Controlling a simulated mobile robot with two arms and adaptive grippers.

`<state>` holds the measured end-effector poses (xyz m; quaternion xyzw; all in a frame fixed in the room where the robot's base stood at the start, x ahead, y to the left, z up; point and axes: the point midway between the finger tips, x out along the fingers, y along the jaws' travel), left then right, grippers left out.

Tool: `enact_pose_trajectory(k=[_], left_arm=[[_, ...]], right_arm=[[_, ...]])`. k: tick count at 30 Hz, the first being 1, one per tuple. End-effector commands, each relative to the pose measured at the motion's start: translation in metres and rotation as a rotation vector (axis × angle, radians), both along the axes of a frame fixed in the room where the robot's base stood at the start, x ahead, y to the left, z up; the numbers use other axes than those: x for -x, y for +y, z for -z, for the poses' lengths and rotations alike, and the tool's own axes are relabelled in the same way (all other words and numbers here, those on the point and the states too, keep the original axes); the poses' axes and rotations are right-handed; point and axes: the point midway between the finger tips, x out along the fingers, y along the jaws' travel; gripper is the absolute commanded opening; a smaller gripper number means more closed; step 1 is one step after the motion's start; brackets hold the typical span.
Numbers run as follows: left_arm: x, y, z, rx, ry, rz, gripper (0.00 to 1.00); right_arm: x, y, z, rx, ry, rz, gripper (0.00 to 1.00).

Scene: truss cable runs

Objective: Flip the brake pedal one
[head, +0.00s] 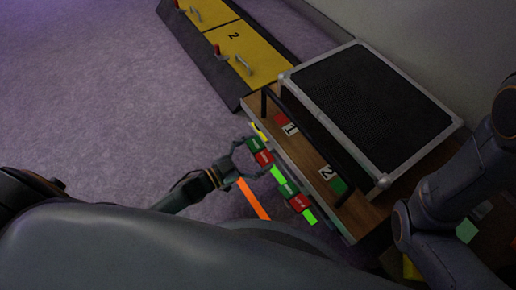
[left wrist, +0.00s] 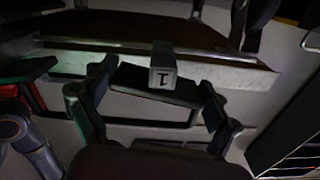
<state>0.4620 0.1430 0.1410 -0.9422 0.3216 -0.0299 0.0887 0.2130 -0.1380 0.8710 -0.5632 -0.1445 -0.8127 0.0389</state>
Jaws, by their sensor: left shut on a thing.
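A block marked 1 (left wrist: 163,78) stands in the middle of the left wrist view, in front of a dark flat bar (left wrist: 140,92). I take these for brake pedal one. My left gripper (left wrist: 158,100) has one finger on each side of the bar and is shut on it. In the head view my left gripper (head: 258,158) is at the cart's near edge, around a green and red marking (head: 262,157). A second green and red marking (head: 296,196) lies farther along that edge, apart from the gripper. My right gripper does not show in the head view; only its arm does.
The wooden cart (head: 262,106) carries a black mesh-topped case (head: 370,100), a black rail (head: 320,145), and labels 1 (head: 290,129) and 2 (head: 327,172). Yellow panels with handles (head: 245,50) stand beyond. An orange strip (head: 253,199) is near my left wrist. The left floor is clear.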

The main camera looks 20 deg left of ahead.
Motion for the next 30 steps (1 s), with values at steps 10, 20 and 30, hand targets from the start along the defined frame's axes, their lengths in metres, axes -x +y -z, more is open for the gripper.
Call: enact_pose_trajectory(k=[10,20,30], left_arm=[[0.000,0.000,0.001,-0.020,-0.015,0.001,0.57],[0.000,0.000,0.000,-0.017,-0.013,0.001,1.00],[0.024,0.018,0.002,-0.018,-0.009,0.000,1.00]], right_arm=[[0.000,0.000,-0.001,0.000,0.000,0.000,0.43],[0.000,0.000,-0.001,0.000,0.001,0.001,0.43],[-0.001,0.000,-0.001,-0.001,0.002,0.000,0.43]])
